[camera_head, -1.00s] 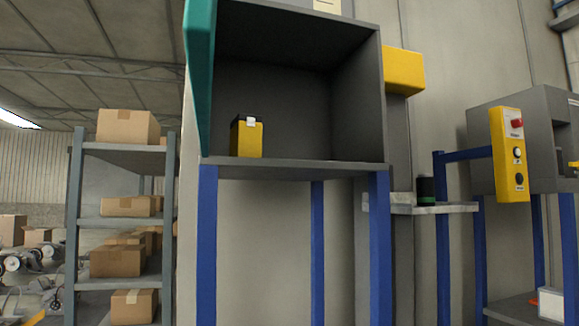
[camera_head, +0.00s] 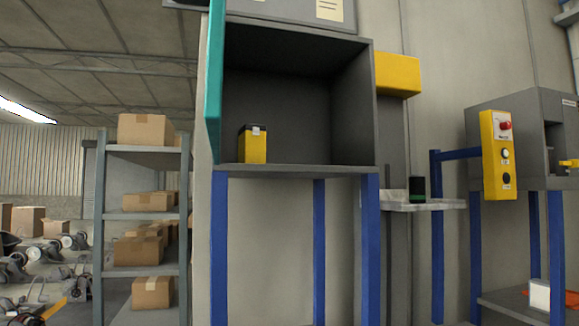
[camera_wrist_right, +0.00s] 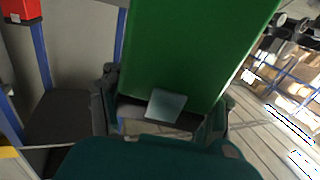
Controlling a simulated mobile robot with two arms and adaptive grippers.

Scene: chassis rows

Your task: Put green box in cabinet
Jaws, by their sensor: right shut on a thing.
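The grey cabinet (camera_head: 300,170) stands on blue legs in the head view. Its teal door (camera_head: 216,85) is open at the left side. A yellow box with a black top (camera_head: 252,147) stands inside at the left; the rest of the cabinet floor looks clear. The green box (camera_wrist_right: 195,45) fills the upper middle of the right wrist view. My right gripper (camera_wrist_right: 166,106) is shut on the near end of the green box, where a pale label shows. The box's far end is cut off by the picture edge. Neither gripper shows in the head view.
A shelf rack with cardboard boxes (camera_head: 146,130) stands left of the cabinet. To the right are a small ledge with a black and green cylinder (camera_head: 417,189) and a yellow control panel (camera_head: 497,155) with a red button.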

